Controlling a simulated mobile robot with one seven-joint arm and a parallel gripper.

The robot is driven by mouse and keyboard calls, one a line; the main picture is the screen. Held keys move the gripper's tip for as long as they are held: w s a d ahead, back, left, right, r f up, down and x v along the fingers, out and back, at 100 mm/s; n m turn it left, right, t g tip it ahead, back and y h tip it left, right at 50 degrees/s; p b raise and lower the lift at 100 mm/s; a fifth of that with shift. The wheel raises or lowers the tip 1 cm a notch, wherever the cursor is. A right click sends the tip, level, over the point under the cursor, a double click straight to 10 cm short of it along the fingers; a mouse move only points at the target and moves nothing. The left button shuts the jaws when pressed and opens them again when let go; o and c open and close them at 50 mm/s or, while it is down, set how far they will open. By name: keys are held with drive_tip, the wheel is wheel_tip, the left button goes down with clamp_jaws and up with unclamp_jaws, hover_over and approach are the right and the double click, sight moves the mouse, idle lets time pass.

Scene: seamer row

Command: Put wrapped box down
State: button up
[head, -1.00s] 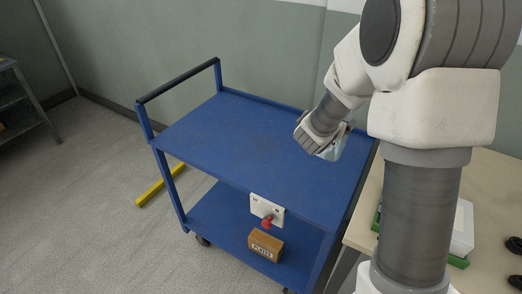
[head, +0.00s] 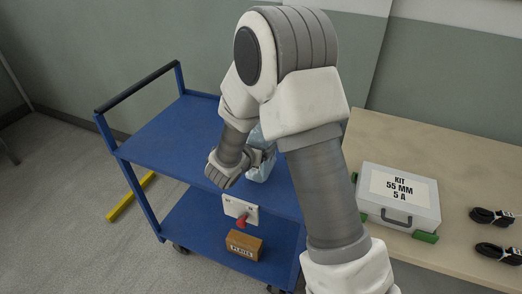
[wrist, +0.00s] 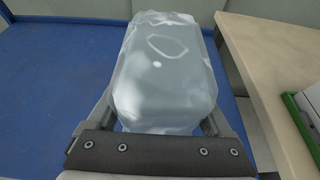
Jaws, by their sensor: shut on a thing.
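The wrapped box (wrist: 165,75) is a pale, glossy, plastic-wrapped block, seen from above between my gripper's fingers in the wrist view. In the head view the wrapped box (head: 262,166) shows partly behind my arm, over the right part of the blue cart's top. My gripper (head: 262,158) is shut on it. The gripper also shows in the wrist view (wrist: 160,125), with a finger on each side of the box. The blue cart (head: 165,130) lies beneath. I cannot tell whether the box touches the cart's top.
The cart's top left is bare. A brown carton (head: 240,245) sits on its lower shelf, under a white plate with a red knob (head: 241,221). A wooden table (head: 420,145) stands close on the right, bearing a kit case (head: 398,200) and black cable coils (head: 492,216).

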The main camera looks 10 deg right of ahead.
drive_tip(key=shift+f, duration=1.2)
drive_tip(key=shift+f+b, duration=0.2)
drive_tip(key=shift+b, duration=0.1)
drive_tip(key=o, duration=1.5)
drive_tip(key=shift+r, duration=0.1)
